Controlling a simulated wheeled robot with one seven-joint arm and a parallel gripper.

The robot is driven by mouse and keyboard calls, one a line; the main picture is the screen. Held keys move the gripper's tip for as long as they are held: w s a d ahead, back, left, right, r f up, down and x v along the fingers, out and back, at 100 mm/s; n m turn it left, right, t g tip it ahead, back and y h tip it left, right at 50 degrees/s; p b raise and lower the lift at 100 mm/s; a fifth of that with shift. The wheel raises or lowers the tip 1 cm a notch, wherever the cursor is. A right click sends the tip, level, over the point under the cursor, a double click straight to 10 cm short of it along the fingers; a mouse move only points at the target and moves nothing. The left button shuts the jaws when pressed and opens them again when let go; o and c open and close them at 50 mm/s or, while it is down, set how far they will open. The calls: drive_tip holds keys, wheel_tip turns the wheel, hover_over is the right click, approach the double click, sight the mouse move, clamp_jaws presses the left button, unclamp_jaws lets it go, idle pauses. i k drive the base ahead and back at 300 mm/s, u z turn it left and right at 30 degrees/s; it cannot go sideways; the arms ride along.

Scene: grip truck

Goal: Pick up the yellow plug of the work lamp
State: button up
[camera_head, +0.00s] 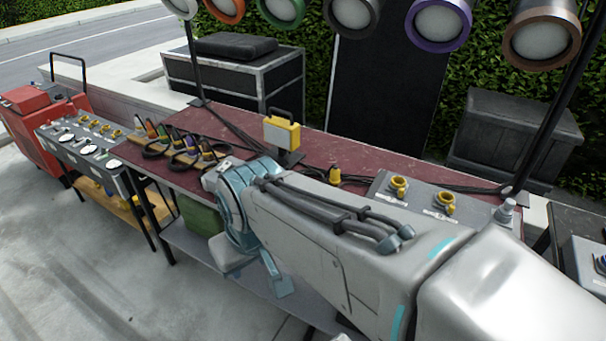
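A yellow work lamp (281,132) with a dark handle stands on the dark red table top (330,150), near its middle. A small yellow plug (335,174) with a dark part stands on the table to the right of the lamp, just left of a grey socket box (420,198). I cannot trace its cable fully. My arm reaches in from the lower right, and its wrist (240,205) is over the table's front edge, left of and nearer than the yellow plug. My gripper's fingers cannot be made out; nothing is seen held.
The grey box has yellow sockets. Another socket panel (90,140) and a red case (35,115) are further left. Lamp stands (193,65) rise behind the table. A green box (200,215) is below.

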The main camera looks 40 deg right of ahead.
sight(335, 180)
drive_tip(key=k, duration=0.7)
drive_tip(key=z, duration=1)
drive_tip(key=i, duration=1)
drive_tip(key=u, duration=0.05)
drive_tip(key=k, duration=1)
drive_tip(key=u, duration=0.85)
drive_tip(key=i, duration=0.6)
drive_tip(key=z, duration=1.7)
